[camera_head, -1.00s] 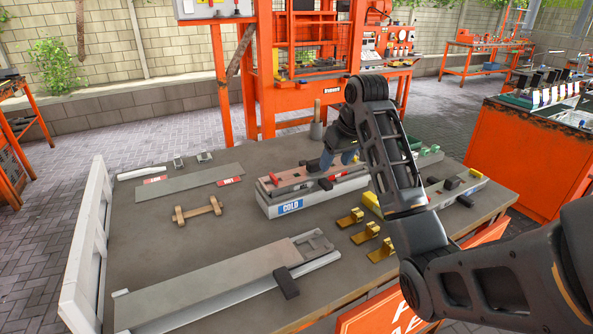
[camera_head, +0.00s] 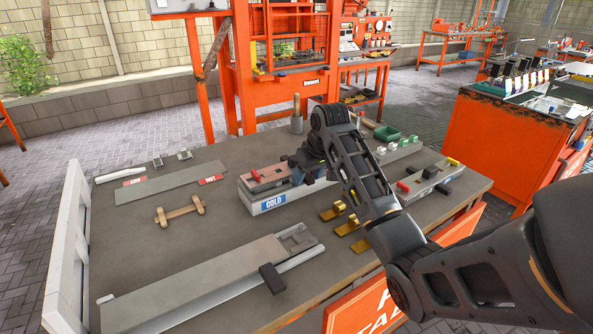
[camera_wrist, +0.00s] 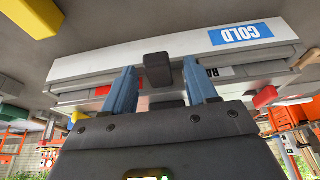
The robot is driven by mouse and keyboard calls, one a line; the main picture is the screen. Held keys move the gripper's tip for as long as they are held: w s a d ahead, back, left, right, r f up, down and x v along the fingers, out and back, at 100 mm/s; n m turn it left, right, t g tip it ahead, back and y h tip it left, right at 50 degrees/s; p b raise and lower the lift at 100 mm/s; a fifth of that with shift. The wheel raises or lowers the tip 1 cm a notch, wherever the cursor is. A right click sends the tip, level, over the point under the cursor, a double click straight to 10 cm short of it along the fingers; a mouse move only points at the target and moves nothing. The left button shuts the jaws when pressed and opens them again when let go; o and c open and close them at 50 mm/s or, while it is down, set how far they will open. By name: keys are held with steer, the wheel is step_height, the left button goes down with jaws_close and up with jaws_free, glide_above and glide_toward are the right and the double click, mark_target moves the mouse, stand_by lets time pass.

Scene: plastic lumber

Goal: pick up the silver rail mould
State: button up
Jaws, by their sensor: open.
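A grey, silvery mould (camera_head: 265,177) with a brownish top and a red handle lies on the white block marked COLD (camera_head: 262,206), at the middle of the table. In the wrist view, its grey side (camera_wrist: 85,86) and a partly hidden label starting "RA" show beside the block. I cannot tell surely that this is the silver rail mould. My gripper (camera_head: 308,178) is over the block's right part, largely hidden by my arm. In the wrist view, my gripper (camera_wrist: 162,85) is open, its blue fingers either side of a black handle (camera_wrist: 158,70). Contact is not clear.
Another mould with red and black handles (camera_head: 428,180) stands to the right. Brass brackets (camera_head: 345,226) lie in front of it. A long grey plate (camera_head: 200,290) fills the front left. A small wooden piece (camera_head: 180,211) lies left. Bare table separates them.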

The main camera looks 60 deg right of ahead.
jaws_close()
stand_by(0.3)
stand_by(0.9)
steer(key=shift+r, duration=0.2)
